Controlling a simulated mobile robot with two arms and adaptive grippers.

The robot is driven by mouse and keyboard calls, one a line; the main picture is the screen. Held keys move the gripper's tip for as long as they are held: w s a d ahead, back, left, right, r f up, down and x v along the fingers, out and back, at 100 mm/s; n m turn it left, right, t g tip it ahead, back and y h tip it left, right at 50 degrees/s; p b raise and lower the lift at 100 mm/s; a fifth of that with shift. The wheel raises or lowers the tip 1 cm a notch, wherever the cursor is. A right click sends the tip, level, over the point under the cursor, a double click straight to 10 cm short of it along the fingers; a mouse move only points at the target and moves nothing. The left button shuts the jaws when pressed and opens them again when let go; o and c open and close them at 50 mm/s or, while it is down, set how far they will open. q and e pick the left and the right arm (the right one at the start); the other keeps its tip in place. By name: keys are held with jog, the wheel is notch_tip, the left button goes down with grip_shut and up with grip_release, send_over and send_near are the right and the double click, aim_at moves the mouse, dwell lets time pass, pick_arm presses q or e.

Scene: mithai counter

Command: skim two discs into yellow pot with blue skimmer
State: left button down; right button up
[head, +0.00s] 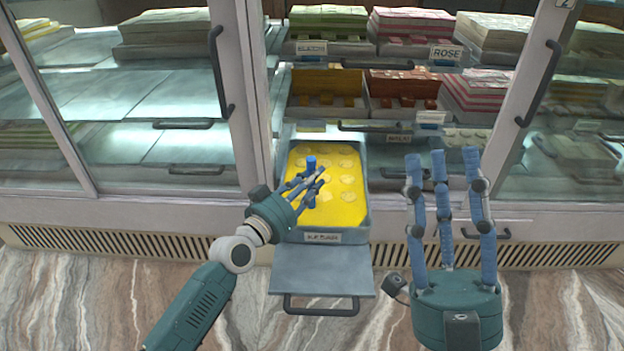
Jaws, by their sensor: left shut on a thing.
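A grey tray (363,220) labelled KESAR stands pulled out of the counter and is full of yellow liquid. Several pale yellow discs (346,162) lie in the liquid. My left gripper (314,181) is over the tray, its fingers closed around an upright blue handle (311,163), which looks like the blue skimmer's. The skimmer's lower end is hidden by the fingers or the liquid. My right gripper (441,160) is to the right of the tray, its fingers pointing up, apart and empty. I see no separate yellow pot in this view.
A grey drawer front with a handle (320,285) sticks out below the tray. Shelves behind hold stacked sweets, with a ROSE label (446,52). Glass doors with dark handles (219,72) flank the opening. The marbled floor in front is clear.

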aim_at(312, 160)
pick_arm(q)
notch_tip(312, 160, up, 2)
jog(key=shift+r+p, duration=0.25)
jog(key=shift+p, duration=0.75)
pick_arm(e)
jog(key=w+f+g+h, duration=0.2)
jog(key=w+f+g, duration=0.3)
jog(key=w+f, duration=0.25)
pick_arm(q)
notch_tip(312, 160, up, 2)
jog(key=shift+p, duration=0.95)
jog(key=shift+r+p, duration=0.8)
jog(key=shift+r, duration=0.1)
pick_arm(e)
notch_tip(312, 160, down, 20)
jog(key=s+d+g+h, duration=0.1)
jog(key=g+h, duration=0.2)
jog(key=g, duration=0.6)
jog(key=shift+s+d+r+m, duration=0.15)
jog(key=shift+s+d+m, duration=0.15)
jog(key=shift+s+d, duration=0.1)
